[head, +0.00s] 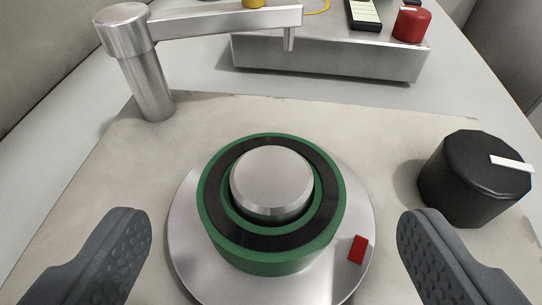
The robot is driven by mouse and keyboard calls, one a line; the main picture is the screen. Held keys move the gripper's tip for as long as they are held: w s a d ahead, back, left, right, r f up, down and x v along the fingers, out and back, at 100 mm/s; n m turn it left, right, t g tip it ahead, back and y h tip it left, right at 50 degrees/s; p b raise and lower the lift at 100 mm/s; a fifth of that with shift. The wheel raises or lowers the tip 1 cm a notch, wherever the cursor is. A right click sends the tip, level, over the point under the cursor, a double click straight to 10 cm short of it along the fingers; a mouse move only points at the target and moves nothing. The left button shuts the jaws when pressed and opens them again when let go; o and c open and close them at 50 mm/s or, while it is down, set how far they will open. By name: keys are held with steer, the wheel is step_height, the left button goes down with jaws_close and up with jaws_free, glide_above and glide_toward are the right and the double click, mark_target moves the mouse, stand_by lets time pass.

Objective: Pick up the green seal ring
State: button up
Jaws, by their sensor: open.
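The green seal ring (270,261) has a black band on its top face. It sits around a silver round post (271,178) on a round metal plate (195,262), near the middle of the head view. My gripper (270,220) is open. Its two dark grey fingers stand to the left and right of the ring, apart from it, with nothing between their tips but the ring and plate area. I cannot tell how high the fingers are above the plate.
A black knob (474,178) with a white mark stands at the right. A metal arm on a post (146,80) reaches across the back left. A metal box (330,58) with a red knob (411,24) is behind. A red tab (358,249) lies on the plate.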

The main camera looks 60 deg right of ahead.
mark_target(272, 213)
steer(key=shift+x, duration=1.8)
steer(key=shift+r, duration=0.1)
steer(key=c, duration=1.2)
steer(key=shift+o, duration=0.2)
